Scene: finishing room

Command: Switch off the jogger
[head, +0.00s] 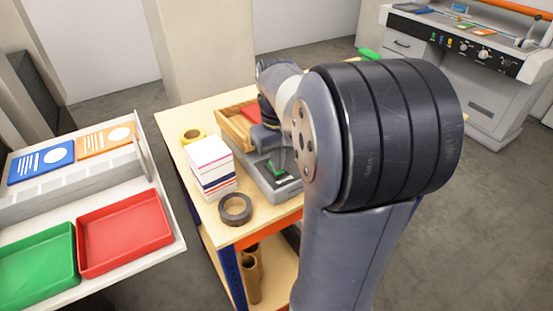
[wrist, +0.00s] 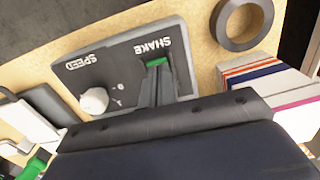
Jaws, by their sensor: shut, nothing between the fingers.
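The jogger (head: 262,178) is a grey machine on the wooden table, partly hidden behind my arm in the head view. Its sloped control panel (wrist: 125,62) fills the middle of the wrist view, with the words SPEED and SHAKE upside down. A white round knob (wrist: 94,100) sits by SPEED. A green switch (wrist: 156,61) sits by SHAKE. My gripper (wrist: 157,72) is shut and empty, its fingertips at the green switch and covering part of it. I cannot tell whether they touch it, or which way the switch is set.
A paper stack (head: 210,162), a dark tape roll (head: 235,209) and a yellow roll (head: 194,135) share the wooden table (head: 190,171). Left is a white bench with a red tray (head: 124,232) and green tray (head: 38,268). A large grey machine (head: 460,75) stands back right.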

